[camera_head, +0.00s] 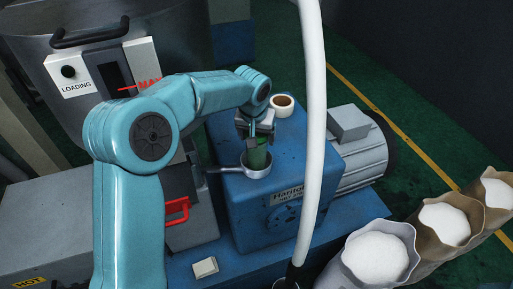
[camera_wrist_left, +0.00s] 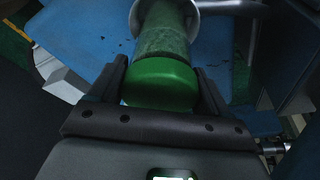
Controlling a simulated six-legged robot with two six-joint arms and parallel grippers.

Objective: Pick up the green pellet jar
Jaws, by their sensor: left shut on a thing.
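The green pellet jar (camera_head: 257,158) stands upright with its lower end at a round metal ring or cup (camera_head: 257,172) on top of the blue machine. My left gripper (camera_head: 256,132) reaches down to the jar from above and is shut on it. In the left wrist view the jar's bright green lid (camera_wrist_left: 160,82) lies between the two dark fingers (camera_wrist_left: 160,88), and its duller green body (camera_wrist_left: 162,32) runs on into the metal ring (camera_wrist_left: 194,8). My right gripper is not in view.
A tape roll (camera_head: 282,102) lies on the blue machine (camera_head: 270,205) just behind the jar. A white hose (camera_head: 316,110) hangs in front, right of the jar. Several open sacks of white pellets (camera_head: 378,258) stand at lower right. A loading hopper (camera_head: 100,75) stands at left.

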